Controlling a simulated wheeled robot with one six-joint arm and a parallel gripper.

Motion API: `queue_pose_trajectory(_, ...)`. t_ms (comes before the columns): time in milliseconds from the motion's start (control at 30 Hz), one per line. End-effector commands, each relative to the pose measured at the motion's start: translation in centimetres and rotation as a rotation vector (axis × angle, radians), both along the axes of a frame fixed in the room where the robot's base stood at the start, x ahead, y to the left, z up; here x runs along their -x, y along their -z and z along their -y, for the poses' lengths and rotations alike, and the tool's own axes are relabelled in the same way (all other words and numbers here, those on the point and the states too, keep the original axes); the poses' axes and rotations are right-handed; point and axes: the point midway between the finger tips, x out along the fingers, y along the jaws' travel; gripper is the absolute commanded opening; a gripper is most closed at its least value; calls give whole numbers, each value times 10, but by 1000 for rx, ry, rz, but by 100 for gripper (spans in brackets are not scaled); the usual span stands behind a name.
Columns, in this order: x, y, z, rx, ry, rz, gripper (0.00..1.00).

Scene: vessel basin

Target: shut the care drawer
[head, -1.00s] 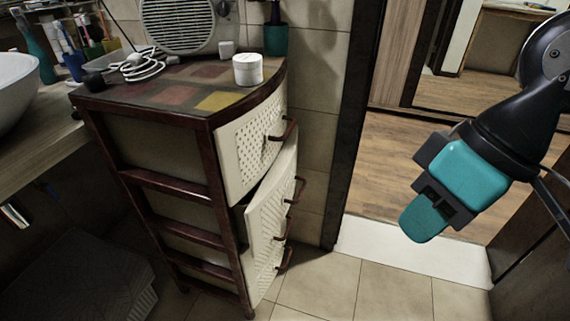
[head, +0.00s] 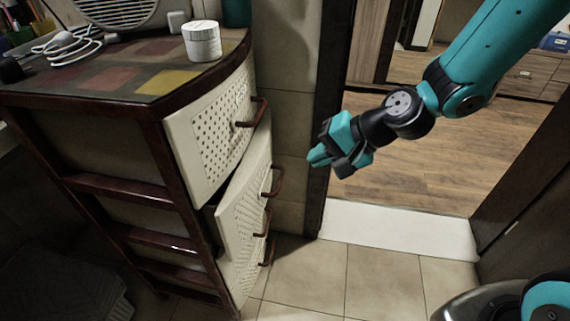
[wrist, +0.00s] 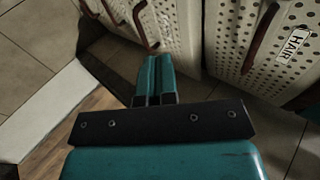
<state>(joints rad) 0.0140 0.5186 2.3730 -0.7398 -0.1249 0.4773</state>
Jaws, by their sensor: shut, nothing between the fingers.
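A dark wood cabinet (head: 150,112) with perforated cream drawer fronts stands at the left in the head view. Its top drawer (head: 210,135) sits under the cabinet top. The front below it (head: 243,195) stands out from the frame, with a dark gap at its upper left edge. No care label is readable. In the wrist view a front labelled HAIR (wrist: 290,50) is at the right, with other fronts (wrist: 175,30) at its left. My gripper (head: 318,156) is shut and empty, to the right of the handles and apart from them; its fingers (wrist: 155,75) point toward the fronts.
A white jar (head: 202,42), a coiled cable (head: 68,45) and a heater (head: 115,10) stand on the cabinet top. A dark door frame (head: 335,110) is just behind my gripper. The tiled floor (head: 345,280) before the doorway is clear.

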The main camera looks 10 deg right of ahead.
Motion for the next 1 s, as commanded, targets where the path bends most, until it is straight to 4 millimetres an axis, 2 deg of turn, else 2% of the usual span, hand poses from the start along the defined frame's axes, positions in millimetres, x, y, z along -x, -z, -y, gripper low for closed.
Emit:
queue_pose_trajectory(500, -30, 67, -70, 1, -11, 3, 0)
queue_pose_trajectory(700, -41, 64, -94, 2, -9, 4, 0)
queue_pose_trajectory(1000, -45, 63, -101, 3, -7, 2, 0)
